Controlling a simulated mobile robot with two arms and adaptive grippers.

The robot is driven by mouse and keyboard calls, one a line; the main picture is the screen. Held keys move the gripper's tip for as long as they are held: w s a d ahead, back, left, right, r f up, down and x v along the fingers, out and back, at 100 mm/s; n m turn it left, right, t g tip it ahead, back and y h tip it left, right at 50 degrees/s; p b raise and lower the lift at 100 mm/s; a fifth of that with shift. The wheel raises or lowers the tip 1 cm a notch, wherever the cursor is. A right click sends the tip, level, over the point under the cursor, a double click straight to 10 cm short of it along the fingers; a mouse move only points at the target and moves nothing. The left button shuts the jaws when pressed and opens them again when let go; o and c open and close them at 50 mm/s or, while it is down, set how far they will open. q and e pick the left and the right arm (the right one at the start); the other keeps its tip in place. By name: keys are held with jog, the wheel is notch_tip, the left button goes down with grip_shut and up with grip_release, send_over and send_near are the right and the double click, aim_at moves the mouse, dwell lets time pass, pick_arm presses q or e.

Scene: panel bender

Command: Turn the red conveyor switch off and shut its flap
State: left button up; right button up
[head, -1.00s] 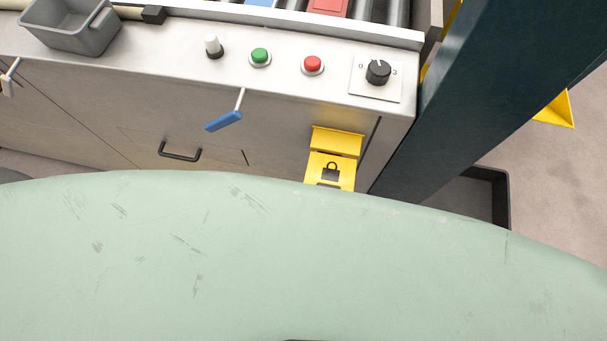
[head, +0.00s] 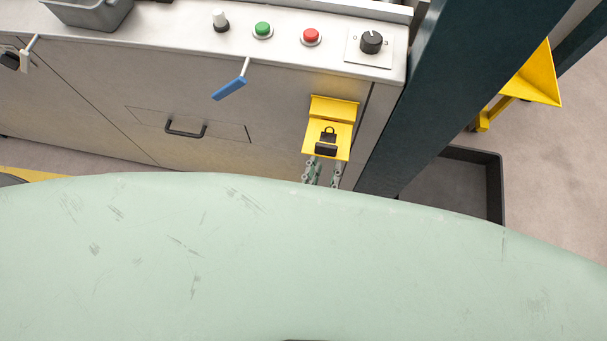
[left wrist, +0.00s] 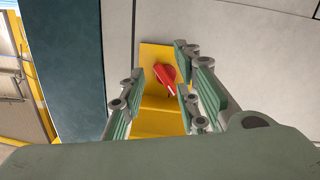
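The yellow flap (head: 341,139), with a padlock mark and a black grip, juts out raised from its housing (head: 335,107) on the machine front. It hides the switch in the head view. In the left wrist view the red switch (left wrist: 164,74) sits on a yellow plate (left wrist: 152,53), its handle slanted, with the flap (left wrist: 158,112) below it in that picture. My left gripper (left wrist: 161,66) is open, its fingers on either side of the switch; contact cannot be told. In the head view its fingers (head: 325,172) show just below the flap. My right gripper is not in view.
A dark blue post (head: 450,80) stands close right of the flap. The panel top carries a green button (head: 263,30), a red button (head: 311,36) and a black knob (head: 371,42). A blue lever (head: 229,88) sticks out left. A dark bin (head: 494,190) is on the floor.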

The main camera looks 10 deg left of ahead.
pick_arm(q)
jog(key=s+a+f+m+g, duration=0.1)
jog(key=s+f+g, duration=0.1)
jog(key=f, duration=0.5)
jog(key=s+a+f+m+g+h, duration=0.1)
jog(key=s+f+g, duration=0.1)
jog(key=f, duration=0.6)
jog(key=s+a+f+m+g+h+b, duration=0.1)
jog(key=s+f+m+g, duration=0.1)
jog(key=f, duration=0.6)
jog(key=shift+s+a+f+g, duration=0.2)
jog(key=shift+s+a+g, duration=0.2)
jog(key=shift+s+g, duration=0.3)
